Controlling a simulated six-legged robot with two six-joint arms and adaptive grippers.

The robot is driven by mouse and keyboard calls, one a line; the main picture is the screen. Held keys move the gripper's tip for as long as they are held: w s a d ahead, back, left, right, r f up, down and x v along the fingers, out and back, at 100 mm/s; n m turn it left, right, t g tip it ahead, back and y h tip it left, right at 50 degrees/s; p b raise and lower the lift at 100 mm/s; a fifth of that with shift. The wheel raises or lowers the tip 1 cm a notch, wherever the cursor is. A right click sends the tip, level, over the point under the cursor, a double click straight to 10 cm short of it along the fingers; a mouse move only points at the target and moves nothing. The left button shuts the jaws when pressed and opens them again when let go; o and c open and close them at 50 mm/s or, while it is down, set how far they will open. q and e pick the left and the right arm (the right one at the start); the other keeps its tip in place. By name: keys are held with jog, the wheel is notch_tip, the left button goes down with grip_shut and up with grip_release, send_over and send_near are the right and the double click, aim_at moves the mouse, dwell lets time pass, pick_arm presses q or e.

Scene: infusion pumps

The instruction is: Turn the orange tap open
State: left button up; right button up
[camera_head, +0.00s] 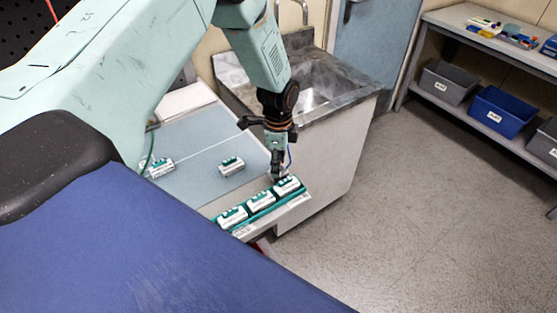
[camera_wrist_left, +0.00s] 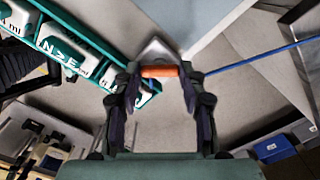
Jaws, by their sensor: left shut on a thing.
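The orange tap (camera_wrist_left: 160,71) shows in the left wrist view as a short orange bar, lying across between my fingers by a pale pointed bracket (camera_wrist_left: 157,50). My left gripper (camera_wrist_left: 161,80) is shut on it, one finger at each end. In the head view my left gripper (camera_head: 277,172) points down at the far right end of a green rail. The tap itself is hidden there behind the gripper. My right gripper is in neither view.
White-and-green pumps (camera_head: 260,202) sit in a row on the green rail, close beside the gripper. Another unit (camera_head: 231,166) lies on the grey-blue table mat (camera_head: 205,143). A sink (camera_head: 322,85) stands behind. A blue tube (camera_wrist_left: 255,57) runs right from the tap. Floor at right is clear.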

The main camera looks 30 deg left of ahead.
pick_arm(q)
jog(key=shift+w+r+n, duration=0.15)
jog(key=shift+w+n, duration=0.05)
jog(key=shift+n, duration=0.4)
jog(key=o, duration=1.1)
jog(key=shift+s, duration=0.2)
jog(key=shift+o, duration=0.2)
notch_tip(320, 180, up, 12)
